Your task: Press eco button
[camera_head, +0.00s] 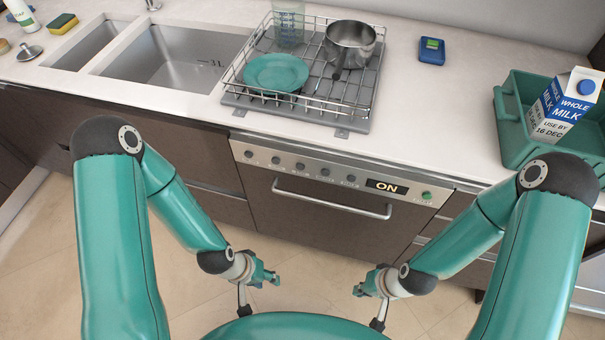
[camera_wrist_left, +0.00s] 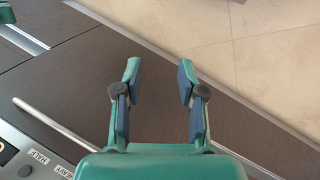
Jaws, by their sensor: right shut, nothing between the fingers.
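The appliance front panel (camera_head: 330,173) under the counter carries a row of dark round buttons (camera_head: 300,166), a display (camera_head: 386,187) reading "ON" and a green button (camera_head: 426,196) at its right end. The small labels under the buttons are too small to read in the head view, so I cannot tell which is eco. In the left wrist view, labels like "HALF" (camera_wrist_left: 38,156) show at the lower left. My left gripper (camera_head: 274,279) is open and empty, low in front of the appliance door. My right gripper (camera_head: 359,290) is shut and empty, also below the panel.
A long door handle (camera_head: 330,203) runs below the panel. On the counter are a dish rack (camera_head: 300,100) with a teal plate (camera_head: 276,73) and a pot (camera_head: 350,42), a blue device (camera_head: 432,50), and a green crate (camera_head: 516,125) with a milk carton (camera_head: 567,105). The floor is clear.

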